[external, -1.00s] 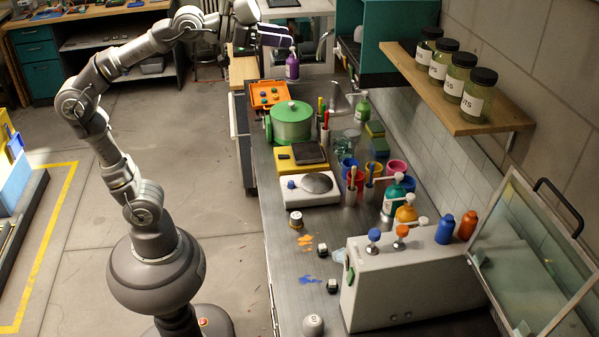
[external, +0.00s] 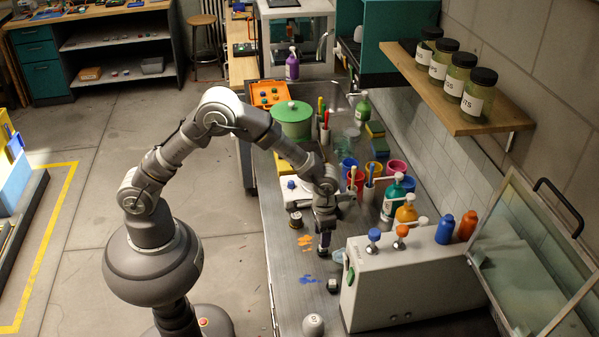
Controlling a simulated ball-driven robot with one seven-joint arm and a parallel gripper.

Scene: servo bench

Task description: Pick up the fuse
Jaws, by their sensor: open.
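No object is clearly recognisable as a fuse at this size. Small dark block-like pieces with pale markings lie on the metal bench; one (external: 332,286) sits left of the white box, beside a blue smear. Another was farther back near an orange smear, and my gripper now covers most of it. My gripper (external: 324,243) points down over that spot, open, with its fingers low near the bench top. I cannot tell whether the fingers touch or surround the piece.
A white box with knobs (external: 400,285) stands close right of my gripper. A small capped cylinder (external: 296,219) is to the left, a white dome (external: 313,325) at the front. Pump bottles (external: 405,211) and cups (external: 377,172) crowd the right. The bench's front left is mostly clear.

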